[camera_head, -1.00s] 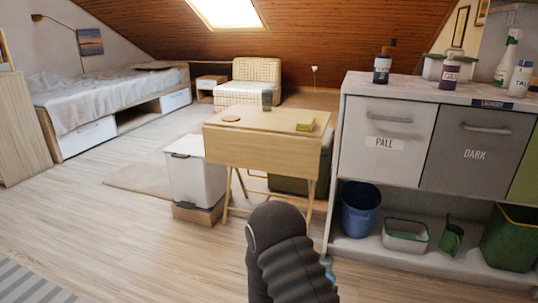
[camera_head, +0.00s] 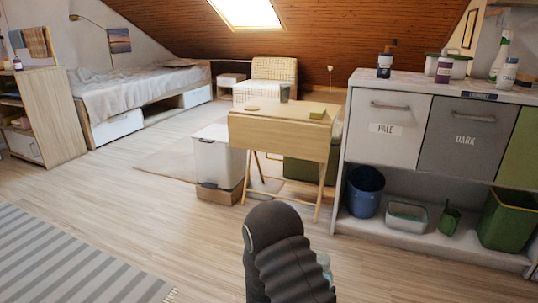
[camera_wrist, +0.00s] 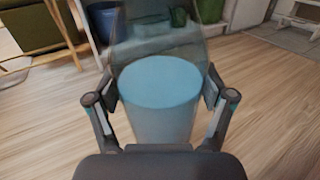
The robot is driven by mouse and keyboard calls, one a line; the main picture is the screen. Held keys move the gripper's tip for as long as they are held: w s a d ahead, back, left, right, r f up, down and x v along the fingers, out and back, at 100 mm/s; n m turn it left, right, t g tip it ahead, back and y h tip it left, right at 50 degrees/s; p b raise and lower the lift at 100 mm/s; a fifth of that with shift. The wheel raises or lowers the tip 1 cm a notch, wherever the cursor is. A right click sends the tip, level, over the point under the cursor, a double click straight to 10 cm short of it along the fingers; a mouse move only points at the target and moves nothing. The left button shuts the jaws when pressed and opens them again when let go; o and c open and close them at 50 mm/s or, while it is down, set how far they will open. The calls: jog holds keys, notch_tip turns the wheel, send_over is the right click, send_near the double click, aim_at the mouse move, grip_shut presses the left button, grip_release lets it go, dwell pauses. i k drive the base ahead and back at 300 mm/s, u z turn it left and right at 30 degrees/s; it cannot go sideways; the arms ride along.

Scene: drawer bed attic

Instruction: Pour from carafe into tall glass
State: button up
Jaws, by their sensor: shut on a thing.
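In the wrist view my gripper (camera_wrist: 160,100) is shut on a clear carafe (camera_wrist: 160,122) with pale blue liquid in it. The liquid's surface shows as a wide oval between the two fingers. In the head view my arm hides most of the gripper, and only a bluish bit of the carafe (camera_head: 324,262) shows past it. A dark, tall glass (camera_head: 284,93) stands upright on the small wooden table (camera_head: 272,130), well ahead of my gripper and apart from it.
A cabinet (camera_head: 388,125) with bottles on top fills the right side. The wooden floor at left front is clear, with a striped rug (camera_head: 60,262).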

aim_at(285, 89)
jog(key=u, duration=0.65)
jog(key=i, duration=0.65)
jog(key=u, duration=0.85)
jog(key=i, duration=1.1)
jog(key=z, duration=1.05)
jog(key=i, duration=0.6)
jog(key=z, duration=0.6)
